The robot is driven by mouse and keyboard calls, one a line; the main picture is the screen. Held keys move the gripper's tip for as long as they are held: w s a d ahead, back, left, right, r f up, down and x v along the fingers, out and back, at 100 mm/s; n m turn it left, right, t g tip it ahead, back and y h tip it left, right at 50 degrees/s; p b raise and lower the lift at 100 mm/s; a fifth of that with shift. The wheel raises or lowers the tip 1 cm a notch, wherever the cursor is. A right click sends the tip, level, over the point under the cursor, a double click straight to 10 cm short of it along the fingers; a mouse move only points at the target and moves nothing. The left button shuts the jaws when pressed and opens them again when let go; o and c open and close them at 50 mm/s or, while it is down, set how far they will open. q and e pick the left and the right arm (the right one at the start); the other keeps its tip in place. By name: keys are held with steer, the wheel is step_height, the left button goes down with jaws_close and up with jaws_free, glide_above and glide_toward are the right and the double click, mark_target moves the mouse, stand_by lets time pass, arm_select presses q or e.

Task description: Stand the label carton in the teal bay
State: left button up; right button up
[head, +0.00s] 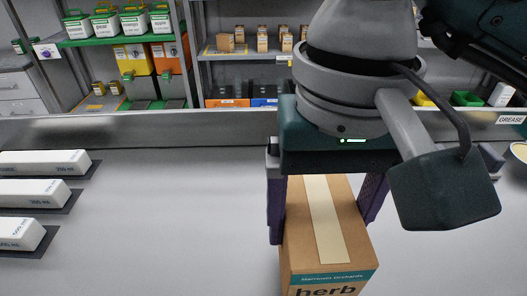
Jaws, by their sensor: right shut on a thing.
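A brown carton (305,235) with a pale tape strip, a teal band and the word "herb" stands in the lower middle of the head view. Its lower part is cut off by the picture's edge. My right gripper (322,212) comes down over it from above, with one purple finger on each side, shut on it. I cannot tell whether the carton touches the counter. I cannot make out a teal bay in this view. My left gripper is not in view.
Long white boxes (35,192) lie on dark mats at the left of the grey counter (165,220). The counter between them and the carton is clear. Behind a raised metal edge (150,127) stand shelves with green-lidded tubs (105,25), small cartons and coloured bins. A round container (519,152) sits far right.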

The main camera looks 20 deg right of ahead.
steer(key=shift+f, duration=1.85)
steer(key=shift+f, duration=0.1)
steer(key=shift+f+b, duration=0.15)
steer(key=shift+b, duration=0.25)
steer(key=o, duration=1.5)
steer(key=shift+r, duration=0.2)
